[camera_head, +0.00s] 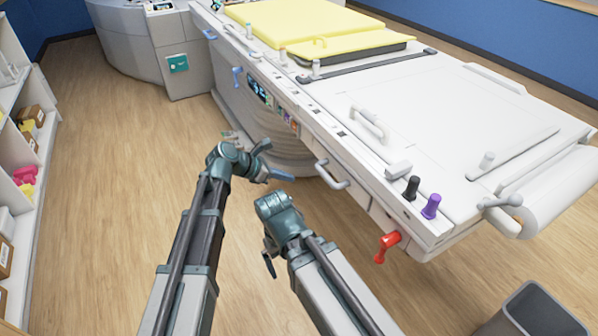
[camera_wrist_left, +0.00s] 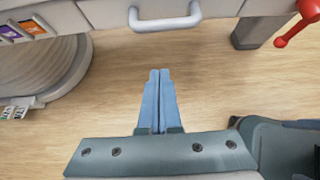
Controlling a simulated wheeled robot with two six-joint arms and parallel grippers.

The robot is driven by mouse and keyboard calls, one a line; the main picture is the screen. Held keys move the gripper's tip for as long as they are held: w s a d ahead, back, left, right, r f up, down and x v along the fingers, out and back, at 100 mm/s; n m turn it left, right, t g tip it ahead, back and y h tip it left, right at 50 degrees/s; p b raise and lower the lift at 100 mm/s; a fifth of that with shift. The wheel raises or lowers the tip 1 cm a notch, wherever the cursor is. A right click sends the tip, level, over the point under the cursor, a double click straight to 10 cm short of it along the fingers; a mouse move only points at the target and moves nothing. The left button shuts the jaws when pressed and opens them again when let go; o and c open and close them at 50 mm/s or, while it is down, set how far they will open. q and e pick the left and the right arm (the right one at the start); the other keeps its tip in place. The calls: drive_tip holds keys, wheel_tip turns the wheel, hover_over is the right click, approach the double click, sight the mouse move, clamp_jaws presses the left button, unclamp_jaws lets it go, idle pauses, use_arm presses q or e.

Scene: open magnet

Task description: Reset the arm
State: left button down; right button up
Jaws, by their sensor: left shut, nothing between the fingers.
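My left arm comes in from the left in the head view, and its gripper (camera_head: 283,175) points right, out in front of the white scanner table (camera_head: 440,130). In the left wrist view the two blue fingers of the left gripper (camera_wrist_left: 160,72) lie together, shut with nothing between them. Open floor shows beyond their tips. My right arm (camera_head: 285,220) is folded beside the left one. The dark piece at its front may be its gripper (camera_head: 269,264), but its fingers are too unclear to tell their state.
A grey side handle (camera_head: 332,176) and a red lever (camera_head: 386,246) stick out from the table side near my arms. Black (camera_head: 411,187) and purple (camera_head: 431,206) knobs stand on its corner. A shelf (camera_head: 20,150) is at left, a grey bin (camera_head: 530,312) at lower right. The wooden floor between is clear.

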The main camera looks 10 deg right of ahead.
use_arm(q)
drive_tip(key=p+v, duration=0.1)
drive_tip(key=v, duration=0.1)
drive_tip(key=shift+s+a+r, duration=0.1)
drive_tip(key=shift+a+r, duration=0.1)
drive_tip(key=shift+a, duration=0.05)
use_arm(e)
drive_tip(key=shift+r, duration=0.8)
use_arm(q)
drive_tip(key=s+a+f+m+g+y, duration=0.1)
drive_tip(key=s+a+f+m+y, duration=0.35)
drive_tip(key=s+a+m, duration=0.6)
drive_tip(key=s+a+f+m+g+y, duration=0.1)
drive_tip(key=s+a+f+m+y, duration=0.5)
drive_tip(key=a+m, duration=0.65)
drive_tip(key=s+d+r+m+g, duration=0.1)
drive_tip(key=s+d+r+m, duration=0.15)
drive_tip(key=s+d, duration=0.5)
wheel_tip(320, 180, up, 16)
drive_tip(key=d+p, duration=0.2)
drive_tip(key=p, duration=1.3)
drive_tip(key=shift+w+p, duration=0.4)
drive_tip(key=shift+w, duration=0.05)
use_arm(e)
wheel_tip(320, 180, up, 16)
use_arm(q)
drive_tip(key=shift+d+y, duration=0.15)
drive_tip(key=shift+y, duration=0.1)
use_arm(e)
drive_tip(key=shift+f, duration=0.1)
